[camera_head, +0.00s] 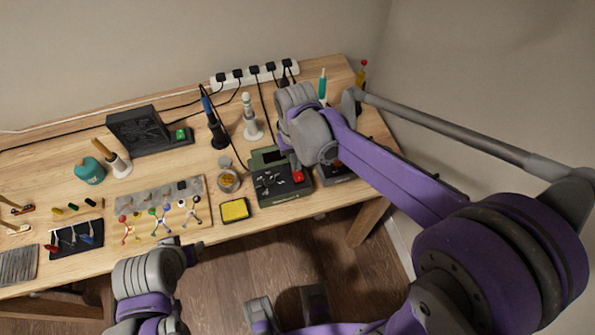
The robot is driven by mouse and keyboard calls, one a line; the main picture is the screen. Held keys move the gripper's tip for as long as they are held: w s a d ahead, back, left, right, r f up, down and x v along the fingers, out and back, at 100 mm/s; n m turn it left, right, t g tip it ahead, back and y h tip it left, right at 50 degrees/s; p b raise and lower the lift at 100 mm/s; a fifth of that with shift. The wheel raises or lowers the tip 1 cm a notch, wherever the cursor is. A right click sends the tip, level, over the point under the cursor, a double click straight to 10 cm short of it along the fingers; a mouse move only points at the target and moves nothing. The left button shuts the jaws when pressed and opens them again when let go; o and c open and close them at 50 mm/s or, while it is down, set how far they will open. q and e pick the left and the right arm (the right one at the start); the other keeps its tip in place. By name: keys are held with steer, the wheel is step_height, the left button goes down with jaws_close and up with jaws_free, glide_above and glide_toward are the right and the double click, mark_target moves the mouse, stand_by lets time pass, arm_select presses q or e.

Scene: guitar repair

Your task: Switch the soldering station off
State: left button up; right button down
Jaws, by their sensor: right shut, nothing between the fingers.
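The soldering station appears to be the dark green and black box (268,187) near the front right of the bench, with a dark display at its back. A red switch (297,176) sits at its right side; whether it is on or off is too small to tell. My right gripper (296,162) points down just behind the red switch, shut and empty. Its wrist hides part of the box's back, and I cannot tell if the fingertips touch. My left gripper (192,254) is low, off the bench's front edge; its jaw state is unclear.
Another dark box (333,176) stands close on the right, partly under my arm. A soldering iron in a stand (217,132), a white-handled tool (250,120), a yellow sponge tray (234,210) and a small tin (228,181) stand left. A power strip (253,75) lies behind.

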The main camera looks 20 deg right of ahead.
arm_select(q)
steer(key=r+p, duration=0.2)
steer(key=w+r+p, duration=0.1)
steer(key=r, duration=0.1)
steer(key=shift+r+p, duration=0.3)
steer(key=shift+p, duration=0.05)
arm_select(e)
step_height(320, 180, up, 6)
steer(key=shift+r, duration=0.1)
